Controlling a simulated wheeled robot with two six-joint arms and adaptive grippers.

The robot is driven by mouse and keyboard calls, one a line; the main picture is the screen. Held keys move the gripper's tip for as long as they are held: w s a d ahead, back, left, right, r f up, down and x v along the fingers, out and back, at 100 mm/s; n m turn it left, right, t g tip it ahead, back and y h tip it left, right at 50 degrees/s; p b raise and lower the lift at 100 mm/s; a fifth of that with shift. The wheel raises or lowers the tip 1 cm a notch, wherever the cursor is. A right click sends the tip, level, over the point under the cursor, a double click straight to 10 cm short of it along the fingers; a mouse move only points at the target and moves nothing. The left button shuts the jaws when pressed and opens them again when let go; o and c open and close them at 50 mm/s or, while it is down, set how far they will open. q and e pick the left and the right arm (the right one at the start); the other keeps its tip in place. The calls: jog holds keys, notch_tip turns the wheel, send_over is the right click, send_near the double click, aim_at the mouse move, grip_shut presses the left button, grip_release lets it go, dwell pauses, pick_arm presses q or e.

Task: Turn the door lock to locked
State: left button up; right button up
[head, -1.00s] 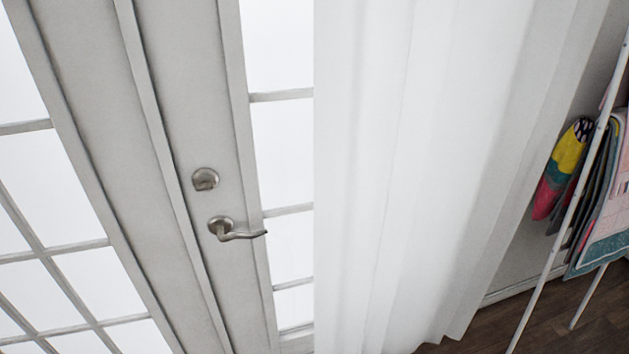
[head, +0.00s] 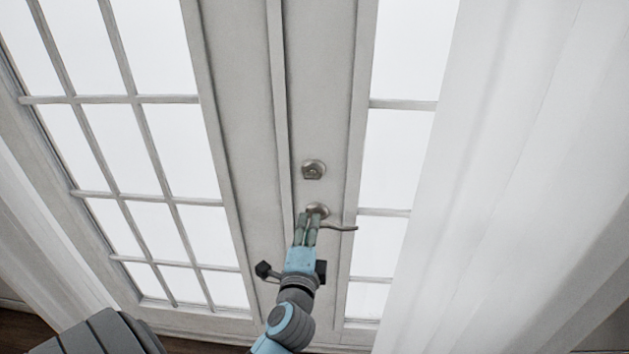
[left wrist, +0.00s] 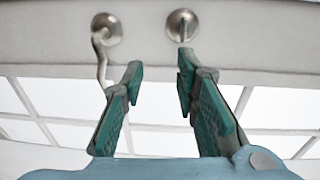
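The door lock (head: 314,169) is a round metal plate with a small turn piece, on the pale door stile above the lever handle (head: 341,228). In the left wrist view the lock (left wrist: 183,26) is at top right, its turn piece running up and down in the picture, and the handle (left wrist: 103,62) is at top left. My left gripper (head: 307,222) is in front of the handle's round base and below the lock in the head view. In the left wrist view its fingers (left wrist: 159,64) are apart with nothing between them. My right gripper is not in view.
Glazed door panels (head: 140,150) stand on both sides of the stile. A white curtain (head: 510,180) hangs at the right, and another curtain (head: 45,240) shows at lower left.

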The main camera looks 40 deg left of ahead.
aim_at(312, 179)
pick_arm(q)
jog(key=shift+y, duration=0.5)
jog(key=r+x, duration=0.1)
jog(key=x, duration=0.3)
jog(key=r+x, duration=0.1)
jog(key=x, duration=0.4)
jog(key=r+x, duration=0.1)
jog(key=x, duration=0.4)
jog(key=shift+s+a+r, duration=0.15)
jog(key=shift+a, duration=0.2)
jog(key=shift+c, duration=0.6)
jog(key=shift+d, duration=0.1)
grip_shut()
